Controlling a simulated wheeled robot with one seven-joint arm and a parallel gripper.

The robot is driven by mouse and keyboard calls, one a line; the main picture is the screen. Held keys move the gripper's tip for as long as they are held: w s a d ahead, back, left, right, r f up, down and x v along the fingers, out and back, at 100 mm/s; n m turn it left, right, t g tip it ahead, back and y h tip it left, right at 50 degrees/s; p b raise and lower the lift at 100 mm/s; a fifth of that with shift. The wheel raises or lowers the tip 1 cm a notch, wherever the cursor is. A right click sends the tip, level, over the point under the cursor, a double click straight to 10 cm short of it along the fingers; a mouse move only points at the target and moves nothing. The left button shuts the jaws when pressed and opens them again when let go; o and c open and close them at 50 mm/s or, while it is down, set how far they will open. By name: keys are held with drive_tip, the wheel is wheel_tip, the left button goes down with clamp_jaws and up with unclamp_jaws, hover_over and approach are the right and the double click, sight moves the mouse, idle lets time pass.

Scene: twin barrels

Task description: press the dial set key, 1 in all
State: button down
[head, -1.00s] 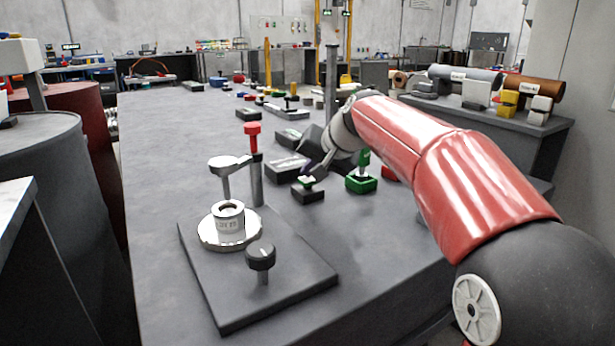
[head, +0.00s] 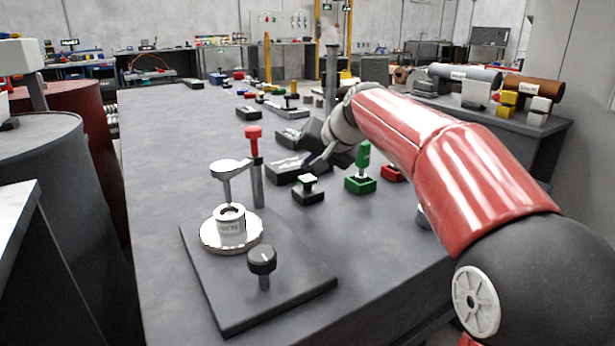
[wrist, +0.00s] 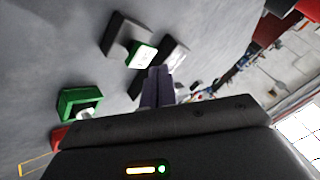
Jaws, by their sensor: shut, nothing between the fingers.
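A small key (head: 308,182) with a white and green top sits on a black block on the bench; no label naming it as the dial set key is readable. It also shows in the wrist view (wrist: 143,55), with its pale face edged in green. My gripper (head: 318,166) is just above and behind the key in the head view, apart from it. In the wrist view my fingers (wrist: 157,84) are shut and empty, with the tips close below the key in the picture.
A green block with a green handle (head: 361,183) and a red block (head: 392,173) stand right of the key. A dark plate (head: 290,289) carries a black knob, a round dish and a red-topped post at the front. Left bench surface is clear.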

sight(311, 179)
drive_tip(key=shift+r+p, duration=2.1)
drive_tip(key=shift+r, duration=0.4)
drive_tip(key=shift+f, duration=0.1)
drive_tip(key=s+d+f+h, duration=0.2)
drive_tip(key=s+d+f, duration=0.3)
drive_tip(key=s, duration=0.6)
drive_tip(key=s+d+f+g+h, duration=0.1)
drive_tip(key=s+d+f, duration=0.5)
drive_tip(key=s, duration=0.6)
drive_tip(key=s+d+f+n+h, duration=0.1)
drive_tip(key=s+d+f+h, duration=0.2)
drive_tip(key=s, duration=0.8)
drive_tip(key=d+f, duration=0.2)
drive_tip(key=d, duration=0.1)
drive_tip(key=shift+s+d+f, duration=0.15)
drive_tip(key=shift+s+d, duration=0.05)
